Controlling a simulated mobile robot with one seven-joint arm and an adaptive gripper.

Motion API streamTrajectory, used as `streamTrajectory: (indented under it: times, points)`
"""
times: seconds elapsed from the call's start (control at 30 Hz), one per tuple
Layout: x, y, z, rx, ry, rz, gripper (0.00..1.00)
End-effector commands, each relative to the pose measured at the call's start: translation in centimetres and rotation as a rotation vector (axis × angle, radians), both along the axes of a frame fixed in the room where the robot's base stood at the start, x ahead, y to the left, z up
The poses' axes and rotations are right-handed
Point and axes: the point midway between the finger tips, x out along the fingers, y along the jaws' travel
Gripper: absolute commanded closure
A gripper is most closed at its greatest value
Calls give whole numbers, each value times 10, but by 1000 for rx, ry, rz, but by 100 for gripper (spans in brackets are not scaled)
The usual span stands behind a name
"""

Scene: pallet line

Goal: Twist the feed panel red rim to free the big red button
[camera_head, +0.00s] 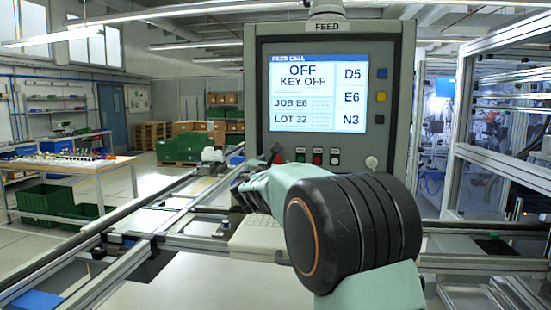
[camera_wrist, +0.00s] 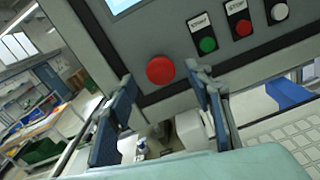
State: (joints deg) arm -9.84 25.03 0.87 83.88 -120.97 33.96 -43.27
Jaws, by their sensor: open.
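The feed panel (camera_head: 410,60) stands upright ahead, its screen (camera_head: 318,92) reading OFF, KEY OFF. The big red button (camera_wrist: 160,70) is a round red disc on the panel's lower face in the wrist view. In the head view the red button (camera_head: 277,155) shows small at the panel's lower left, partly covered by my arm. A separate rim around it cannot be made out. My gripper (camera_wrist: 161,80) is open, with one blue-grey finger on each side below the button in the wrist view. Nothing is between the fingers, and they appear apart from the button.
Small green (camera_wrist: 207,45), red (camera_wrist: 243,29) and white (camera_wrist: 280,12) buttons sit right of the big button. A pale keyboard (camera_wrist: 282,138) lies below the panel. A round fitting (camera_head: 371,162) is at the panel's lower right. Conveyor rails (camera_head: 150,240) run at left.

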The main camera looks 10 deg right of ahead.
Motion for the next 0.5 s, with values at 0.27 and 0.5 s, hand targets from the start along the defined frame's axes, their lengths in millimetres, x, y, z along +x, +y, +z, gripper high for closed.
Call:
streamTrajectory:
  times: [0.27,0.5]
  points:
    - [27,-9,0,0,1,-1,53]
    - [32,-10,0,-1,1,0,53]
